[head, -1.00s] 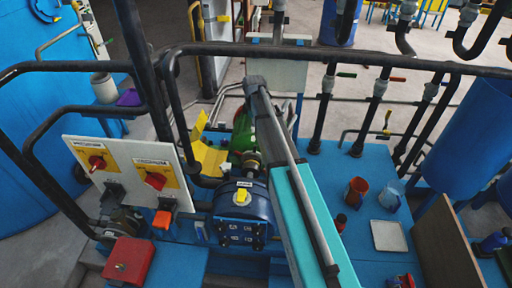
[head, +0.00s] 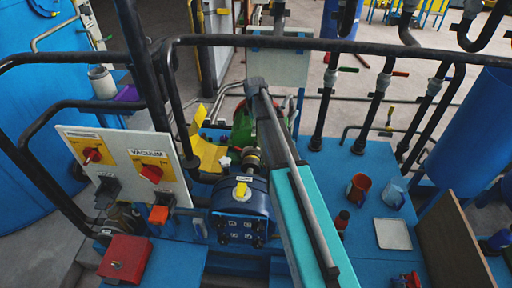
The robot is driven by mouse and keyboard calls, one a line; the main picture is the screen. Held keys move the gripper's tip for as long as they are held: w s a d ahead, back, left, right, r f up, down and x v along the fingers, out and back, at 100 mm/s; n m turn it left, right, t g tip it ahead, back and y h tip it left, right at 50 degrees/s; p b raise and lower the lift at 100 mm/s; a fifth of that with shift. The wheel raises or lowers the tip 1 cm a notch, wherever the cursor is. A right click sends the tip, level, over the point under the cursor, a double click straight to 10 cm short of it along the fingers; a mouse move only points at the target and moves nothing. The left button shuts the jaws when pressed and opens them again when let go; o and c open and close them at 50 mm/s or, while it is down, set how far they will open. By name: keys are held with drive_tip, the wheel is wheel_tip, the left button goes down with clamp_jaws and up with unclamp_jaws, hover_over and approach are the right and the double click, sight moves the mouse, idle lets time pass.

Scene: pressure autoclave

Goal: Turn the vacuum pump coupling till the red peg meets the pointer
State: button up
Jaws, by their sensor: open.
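The vacuum pump coupling (head: 251,157) is a short dark and brass-coloured cylinder on the shaft between the blue pump (head: 240,210) and the green motor (head: 243,128). My teal and grey arm passes just right of it and covers part of the motor. I cannot make out the red peg or the pointer at this size. My gripper is not in view; the arm hides whatever lies behind it.
A yellow guard (head: 207,153) stands left of the coupling. A white panel (head: 127,165) with red knobs stands further left, above a red box (head: 125,258). Black rails (head: 330,41) cross behind. Cups (head: 358,187) and a pale tray (head: 392,234) lie right on the blue deck.

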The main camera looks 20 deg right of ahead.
sight(255, 140)
drive_tip(key=shift+f+b, duration=4.6)
drive_tip(key=shift+f, duration=0.25)
clamp_jaws()
